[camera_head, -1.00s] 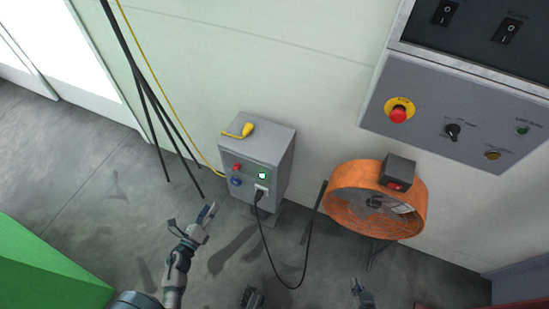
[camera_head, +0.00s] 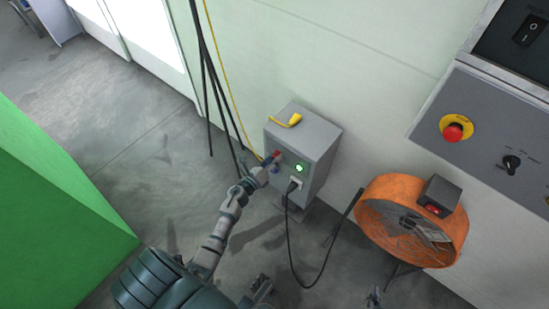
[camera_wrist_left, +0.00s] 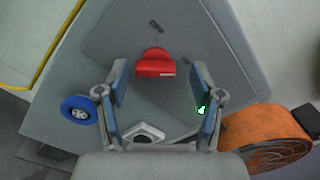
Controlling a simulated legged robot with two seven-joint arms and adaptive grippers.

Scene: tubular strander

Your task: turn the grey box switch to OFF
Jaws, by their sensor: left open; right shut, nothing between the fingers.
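The grey box (camera_head: 318,145) stands on the floor against the pale wall. Its red switch (camera_head: 277,156) is at the upper left of its front face, partly behind my left gripper (camera_head: 264,171). In the left wrist view the red switch (camera_wrist_left: 155,66) has a wide handle lying level, with a small dark label above it. My left gripper (camera_wrist_left: 158,80) is open, its fingers either side of the handle's line; I cannot tell whether they touch it. My right gripper (camera_head: 374,297) shows only slightly at the bottom edge, shut and empty.
The box carries a lit green button (camera_head: 299,168), a blue socket (camera_wrist_left: 79,110) and a plugged-in black cable (camera_head: 293,240).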

